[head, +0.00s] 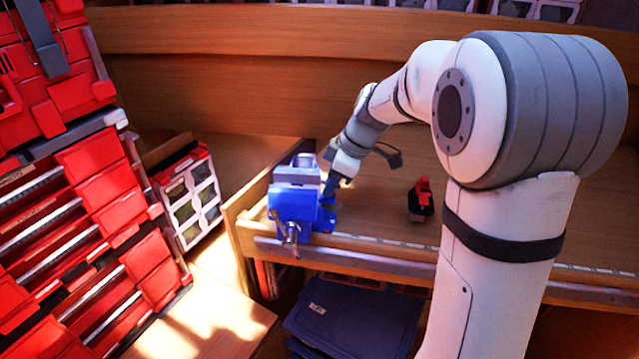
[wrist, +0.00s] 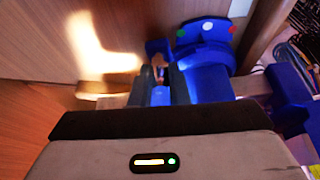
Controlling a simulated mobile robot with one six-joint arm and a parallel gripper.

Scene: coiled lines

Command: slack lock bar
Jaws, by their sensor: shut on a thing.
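A blue bench vise (head: 292,203) with grey jaws stands at the left front corner of the workbench. My gripper (head: 331,186) is low at the vise's right side, close to its base. In the wrist view the two dark fingers of my gripper (wrist: 159,82) point at blue parts of the vise (wrist: 212,82). The fingers are shut on a small blue part, apparently the lock bar (wrist: 160,96). Most of it is hidden by the fingers, and its angle cannot be told. A blue round base with coloured dots (wrist: 205,30) lies just beyond.
A small red and black tool (head: 421,200) stands on the workbench (head: 385,215), right of my gripper. A wooden back wall (head: 250,80) rises behind. Red drawers (head: 110,185) and an organiser case (head: 188,198) are left. A dark blue case (head: 355,318) lies below the bench.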

